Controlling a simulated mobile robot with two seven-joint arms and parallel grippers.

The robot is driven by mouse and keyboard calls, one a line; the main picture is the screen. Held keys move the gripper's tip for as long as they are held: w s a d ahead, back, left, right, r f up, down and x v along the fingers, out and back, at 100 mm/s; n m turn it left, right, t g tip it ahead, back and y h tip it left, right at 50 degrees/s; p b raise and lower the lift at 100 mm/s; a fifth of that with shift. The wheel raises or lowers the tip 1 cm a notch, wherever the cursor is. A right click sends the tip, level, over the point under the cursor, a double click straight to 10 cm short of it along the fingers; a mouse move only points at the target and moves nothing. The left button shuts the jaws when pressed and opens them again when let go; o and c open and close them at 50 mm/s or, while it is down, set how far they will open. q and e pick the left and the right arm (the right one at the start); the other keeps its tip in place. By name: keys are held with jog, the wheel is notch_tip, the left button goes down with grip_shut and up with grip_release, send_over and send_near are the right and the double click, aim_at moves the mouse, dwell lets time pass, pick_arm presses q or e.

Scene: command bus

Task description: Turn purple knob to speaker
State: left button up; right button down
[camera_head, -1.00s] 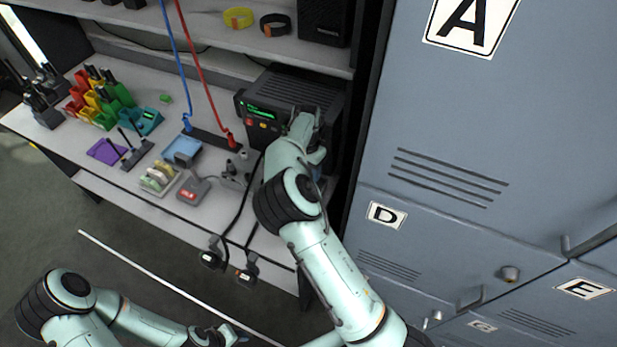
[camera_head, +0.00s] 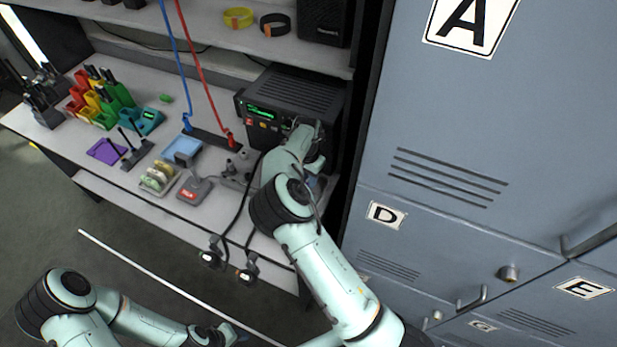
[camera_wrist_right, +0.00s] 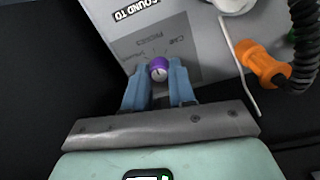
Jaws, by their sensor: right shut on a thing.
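The purple knob (camera_wrist_right: 158,68) sits on a light grey panel (camera_wrist_right: 190,35) in the right wrist view. My right gripper (camera_wrist_right: 160,76) has its two blue fingers on either side of the knob and is shut on it. The panel reads "SOUND TO", and smaller words such as "CAR" and "PHONES" stand around the knob; the rest is too small to read. The knob's pointer mark is too small to tell which word it faces. In the head view my right gripper (camera_head: 308,138) is by the right of the radio, and the knob is hidden there. My left gripper (camera_head: 228,334) is low, away from the desk.
A black radio (camera_head: 292,92) with a green display stands on the desk. In the wrist view an orange plug (camera_wrist_right: 262,64) with a coiled black cable is at the right. Grey lockers (camera_head: 480,130) flank the right.

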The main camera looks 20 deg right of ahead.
jog(key=n, duration=0.4)
jog(key=shift+n, duration=0.3)
jog(key=n, duration=0.4)
dwell(0.6)
jog(key=c, duration=0.9)
grip_release()
jog(key=shift+c, duration=0.2)
jog(key=shift+r, duration=0.1)
notch_tip(320, 180, up, 13)
jog(key=shift+a+r, duration=0.15)
jog(key=shift+a, duration=0.1)
